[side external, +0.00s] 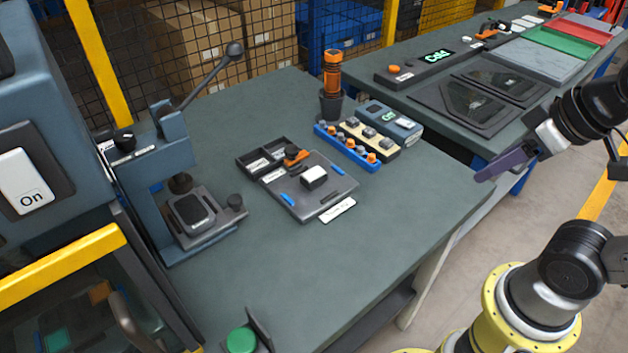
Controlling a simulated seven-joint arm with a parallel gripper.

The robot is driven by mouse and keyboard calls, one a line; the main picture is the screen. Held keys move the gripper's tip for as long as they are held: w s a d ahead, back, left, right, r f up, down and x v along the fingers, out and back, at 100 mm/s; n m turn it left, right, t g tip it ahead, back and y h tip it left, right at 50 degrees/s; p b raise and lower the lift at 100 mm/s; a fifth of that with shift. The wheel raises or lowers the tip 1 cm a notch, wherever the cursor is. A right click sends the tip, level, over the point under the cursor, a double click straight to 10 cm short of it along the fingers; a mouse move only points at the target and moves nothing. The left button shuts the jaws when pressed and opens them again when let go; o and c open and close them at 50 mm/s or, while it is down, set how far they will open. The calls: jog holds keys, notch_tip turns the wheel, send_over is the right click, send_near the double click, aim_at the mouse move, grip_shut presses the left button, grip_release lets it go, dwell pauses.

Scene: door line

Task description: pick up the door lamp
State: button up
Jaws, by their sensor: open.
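No part is readably marked as the door lamp, and I cannot tell which one it is. Small parts stand on the worktable (300,280): a blue rack (346,147) holds several grey and orange pieces, and a beige rack (369,138) holds several grey pieces. A white block (313,176) sits on a dark grey fixture plate (325,198) with blue and orange clips. My gripper (480,178) is at the right, raised beyond the table's right edge, well apart from the racks and plate. It is open; I see nothing held between its purple fingers.
A lever press (165,185) stands at the left. An orange-and-black upright tool (332,85) stands behind the racks, beside a blue-grey device (390,122). A second table (400,85) holds dark panels and trays. A green button (240,340) is at the front. The worktable's front right is clear.

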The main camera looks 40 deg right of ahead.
jog(key=o, duration=0.5)
